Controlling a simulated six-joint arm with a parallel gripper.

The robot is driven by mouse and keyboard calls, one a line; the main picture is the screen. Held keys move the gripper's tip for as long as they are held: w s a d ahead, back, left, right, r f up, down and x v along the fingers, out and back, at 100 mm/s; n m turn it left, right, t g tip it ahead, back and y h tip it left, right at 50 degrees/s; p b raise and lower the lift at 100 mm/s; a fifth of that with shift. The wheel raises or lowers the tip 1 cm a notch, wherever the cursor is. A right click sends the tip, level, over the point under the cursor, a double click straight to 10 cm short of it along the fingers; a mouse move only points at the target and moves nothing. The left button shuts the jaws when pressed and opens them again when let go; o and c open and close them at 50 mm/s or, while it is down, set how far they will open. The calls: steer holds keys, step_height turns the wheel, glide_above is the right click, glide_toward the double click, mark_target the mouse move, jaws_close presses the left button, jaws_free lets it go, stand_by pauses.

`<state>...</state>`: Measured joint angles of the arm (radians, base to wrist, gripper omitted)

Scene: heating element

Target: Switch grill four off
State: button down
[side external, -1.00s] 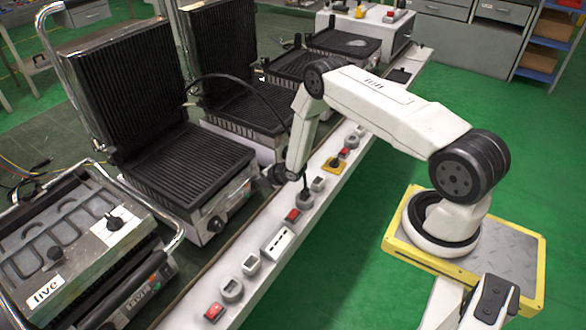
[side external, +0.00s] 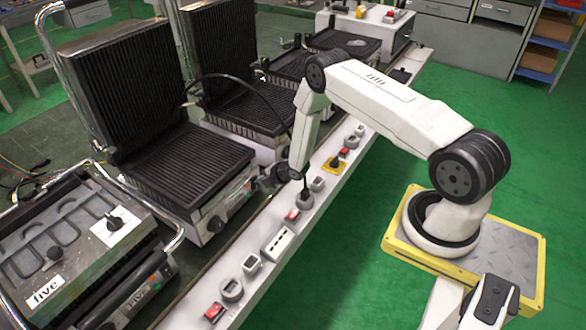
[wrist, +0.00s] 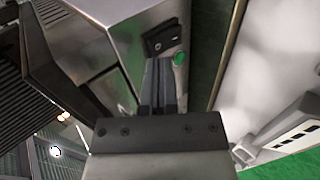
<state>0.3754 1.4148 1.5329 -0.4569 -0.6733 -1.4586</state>
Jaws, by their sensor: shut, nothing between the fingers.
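A grill with its ridged lid standing open (side external: 200,165) is at the left middle of the side view. Its number is not readable. In the side view my gripper (side external: 267,181) is low beside the open grill's right corner, and the switch is not discernible there.
A grill labelled five (side external: 70,245) stands at the front left. Another open grill (side external: 240,100) is behind. A white rail (side external: 260,265) with red switches and sockets runs along the bench front. A black cable (side external: 250,85) arches near my arm. Green floor lies to the right.

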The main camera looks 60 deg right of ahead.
steer(key=v, duration=1.2)
steer(key=shift+w+r, duration=0.2)
steer(key=shift+r, duration=0.15)
steer(key=s+a+r+m+g, duration=0.1)
steer(key=a+r+m+g, duration=0.1)
steer(key=a+r+m, duration=0.3)
steer(key=s+a+r+m+g, duration=0.2)
steer(key=r+m, duration=0.2)
steer(key=r, duration=0.4)
steer(key=s+a+r+m+g, duration=0.3)
steer(key=s+a+r+m, duration=0.5)
steer(key=s, duration=0.3)
steer(key=shift+s+r+m, duration=0.2)
steer(key=shift+s+m, duration=0.2)
steer(key=shift+m, duration=0.1)
